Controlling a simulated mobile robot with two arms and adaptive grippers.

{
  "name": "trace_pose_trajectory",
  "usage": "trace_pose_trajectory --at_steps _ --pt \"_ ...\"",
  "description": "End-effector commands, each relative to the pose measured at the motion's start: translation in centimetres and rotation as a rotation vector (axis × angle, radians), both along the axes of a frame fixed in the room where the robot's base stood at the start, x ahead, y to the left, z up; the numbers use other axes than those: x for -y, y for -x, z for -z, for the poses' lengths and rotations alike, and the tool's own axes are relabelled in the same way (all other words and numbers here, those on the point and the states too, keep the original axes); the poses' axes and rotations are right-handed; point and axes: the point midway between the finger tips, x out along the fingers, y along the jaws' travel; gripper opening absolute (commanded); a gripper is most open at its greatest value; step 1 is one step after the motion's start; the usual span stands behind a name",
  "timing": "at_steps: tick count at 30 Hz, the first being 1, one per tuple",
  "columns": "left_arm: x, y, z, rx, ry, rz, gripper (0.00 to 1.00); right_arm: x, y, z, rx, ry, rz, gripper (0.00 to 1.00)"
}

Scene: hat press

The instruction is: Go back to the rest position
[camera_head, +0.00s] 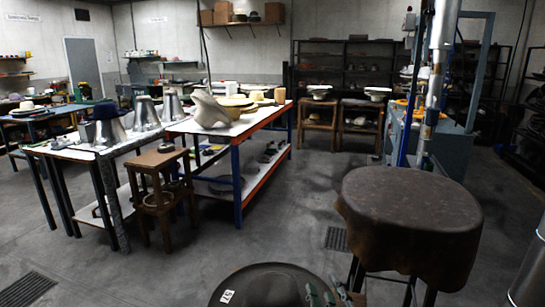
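The tips of my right gripper (326,292) show at the bottom edge, in front of the right part of a round dark disc-like piece (262,284) with a white number label. The fingertips look spread apart, with nothing seen between them. The rest of the gripper is cut off by the frame, and I cannot tell whether it touches the dark piece. My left gripper is not in view.
A stand with a brown leather-like cover (410,215) is close on the right. A wooden stool (160,195), a table with metal hat forms (107,130) and a blue-legged workbench (238,150) stand at left. A floor grate (336,239) lies in open floor.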

Motion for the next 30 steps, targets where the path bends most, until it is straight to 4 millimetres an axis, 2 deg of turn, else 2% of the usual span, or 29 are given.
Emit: trace_pose_trajectory --at_steps 1,3,6,9,15,22,30 --pt "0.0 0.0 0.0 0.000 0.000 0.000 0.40 2.0 1.4 3.3 -0.132 -0.082 0.059 0.27" --pt "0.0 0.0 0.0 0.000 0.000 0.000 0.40 4.2 3.7 7.6 -0.310 -0.187 0.139 0.27" --pt "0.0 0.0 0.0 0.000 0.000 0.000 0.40 6.4 8.0 13.0 -0.541 -0.315 0.243 0.27" --pt "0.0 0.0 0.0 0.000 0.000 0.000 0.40 7.6 12.3 16.7 -0.725 -0.405 0.326 0.27" --pt "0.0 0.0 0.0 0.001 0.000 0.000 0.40 8.4 19.7 20.9 -0.994 -0.517 0.446 0.27" --pt "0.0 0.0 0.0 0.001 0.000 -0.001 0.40 8.6 27.4 23.1 -1.241 -0.598 0.556 0.27" --pt "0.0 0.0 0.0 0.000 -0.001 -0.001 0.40 8.3 25.9 30.7 -1.271 -0.584 0.565 0.27"
